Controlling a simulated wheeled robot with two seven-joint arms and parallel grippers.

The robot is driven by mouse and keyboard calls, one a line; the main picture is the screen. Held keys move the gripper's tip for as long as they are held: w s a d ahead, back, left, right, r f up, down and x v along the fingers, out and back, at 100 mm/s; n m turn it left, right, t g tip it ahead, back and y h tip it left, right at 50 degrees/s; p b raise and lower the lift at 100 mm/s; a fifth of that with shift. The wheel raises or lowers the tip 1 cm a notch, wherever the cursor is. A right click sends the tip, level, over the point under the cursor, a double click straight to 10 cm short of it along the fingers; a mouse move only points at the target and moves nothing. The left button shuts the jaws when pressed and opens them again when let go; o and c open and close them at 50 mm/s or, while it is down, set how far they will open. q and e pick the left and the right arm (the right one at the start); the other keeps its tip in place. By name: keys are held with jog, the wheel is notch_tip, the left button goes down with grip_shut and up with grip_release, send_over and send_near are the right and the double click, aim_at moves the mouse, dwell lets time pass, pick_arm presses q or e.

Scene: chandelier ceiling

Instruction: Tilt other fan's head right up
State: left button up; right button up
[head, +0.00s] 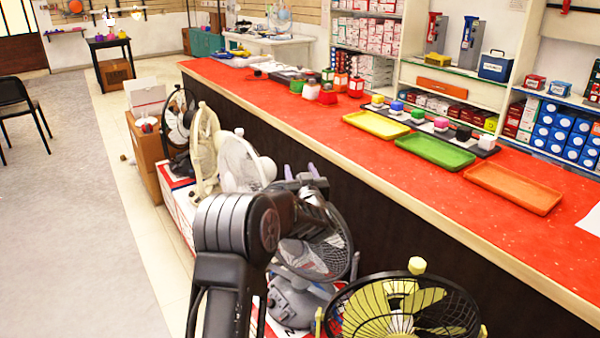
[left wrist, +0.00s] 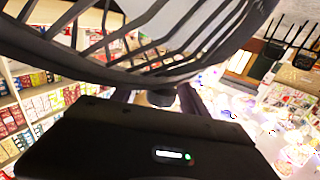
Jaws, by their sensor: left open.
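A grey fan (head: 318,262) with a dark round cage and a grey base stands in front of the counter. My left gripper (head: 303,176) is at the top of this fan's cage, and my arm hides part of the fan. In the left wrist view the dark cage (left wrist: 150,72) fills the top. The left gripper (left wrist: 158,98) is open there, with a small dark knob (left wrist: 160,98) at the cage's edge between its fingers. I cannot tell whether they touch it. A yellow-bladed fan (head: 400,312) stands nearer, at the bottom right. My right gripper is not in view.
A white fan (head: 238,165), a beige fan (head: 203,150) and a black-caged fan (head: 178,115) stand in a row behind on boxes. The red counter (head: 330,120) runs along the right with trays on it. The floor (head: 75,220) at left is clear.

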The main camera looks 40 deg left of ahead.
pick_arm(q)
jog(key=shift+c, duration=0.2)
grip_shut()
dwell(0.3)
dwell(0.8)
